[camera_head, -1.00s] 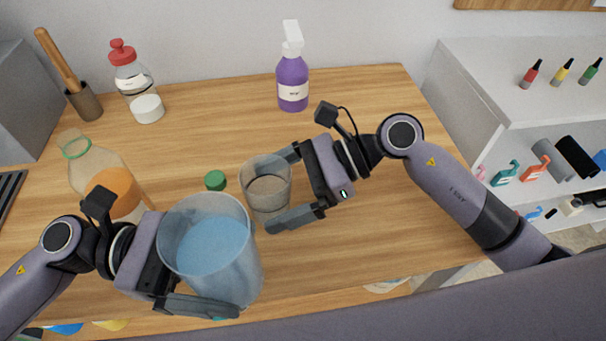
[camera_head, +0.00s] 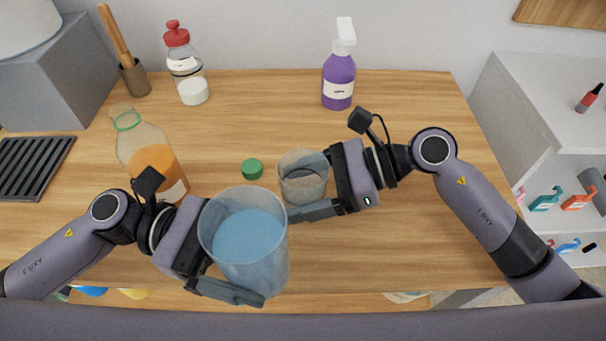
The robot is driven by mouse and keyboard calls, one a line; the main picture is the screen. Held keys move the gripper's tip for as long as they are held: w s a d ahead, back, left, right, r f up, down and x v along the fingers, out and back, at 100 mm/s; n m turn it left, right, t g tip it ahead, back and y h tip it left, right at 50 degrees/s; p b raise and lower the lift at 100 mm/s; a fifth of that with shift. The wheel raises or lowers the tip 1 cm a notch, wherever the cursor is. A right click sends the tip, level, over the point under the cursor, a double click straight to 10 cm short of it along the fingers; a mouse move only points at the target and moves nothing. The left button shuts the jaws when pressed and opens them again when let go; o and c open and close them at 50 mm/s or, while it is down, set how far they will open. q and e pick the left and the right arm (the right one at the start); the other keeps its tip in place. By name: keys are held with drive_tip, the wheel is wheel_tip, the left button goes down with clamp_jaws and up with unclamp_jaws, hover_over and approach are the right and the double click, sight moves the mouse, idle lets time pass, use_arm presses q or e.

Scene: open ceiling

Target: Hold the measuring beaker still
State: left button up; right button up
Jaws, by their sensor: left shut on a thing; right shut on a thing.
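A small clear beaker (camera_head: 303,181), which looks like the measuring beaker, is upright near the table's middle. My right gripper (camera_head: 308,186) is shut around it from the right; one finger shows along its near side, the other is mostly hidden. The beaker's contents and markings are not clear. My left gripper (camera_head: 246,272) is shut on a large clear container (camera_head: 270,262) holding blue liquid, at the front of the table, left of and nearer than the beaker. The container looks nearly upright. Its far side hides the other left finger.
A green cap (camera_head: 252,168) lies left of the beaker. A bottle of orange liquid (camera_head: 150,160) stands behind my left arm. A purple spray bottle (camera_head: 338,82) and a red-capped bottle (camera_head: 183,60) stand at the back. The table (camera_head: 400,100) is clear at back right.

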sight(248, 190)
use_arm(q)
drive_tip(key=shift+f, duration=0.85)
drive_tip(key=shift+r+n, duration=0.15)
drive_tip(key=shift+n, duration=0.25)
drive_tip(key=shift+w+d+r+n, duration=0.1)
drive_tip(key=shift+r+n, duration=0.05)
drive_tip(key=shift+n, duration=0.25)
drive_tip(key=r, duration=0.2)
drive_tip(key=r+n, duration=0.1)
drive_tip(key=r, duration=0.1)
drive_tip(key=r+n, duration=0.1)
drive_tip(key=r, duration=0.1)
drive_tip(key=shift+w+d+r+y, duration=0.1)
drive_tip(key=shift+w+r+y, duration=0.1)
drive_tip(key=shift+w+y, duration=0.15)
drive_tip(key=shift+w+d+r+n+y, duration=0.1)
drive_tip(key=shift+w+r+n, duration=0.05)
drive_tip(key=shift+r+n, duration=0.35)
drive_tip(key=shift+w+d+r+n+y, duration=0.15)
drive_tip(key=shift+r+n, duration=0.2)
drive_tip(key=shift+r, duration=0.3)
drive_tip(key=shift+w+d+r+n+y, duration=0.1)
drive_tip(key=shift+w+r+n, duration=0.05)
drive_tip(key=shift+r+n, duration=0.35)
drive_tip(key=shift+w+r+n, duration=0.15)
drive_tip(key=shift+r+n, duration=0.1)
drive_tip(key=shift+r, duration=0.3)
drive_tip(key=shift+r+n+g+y, duration=0.3)
drive_tip(key=shift+r+n, duration=0.3)
drive_tip(key=shift+n, duration=0.1)
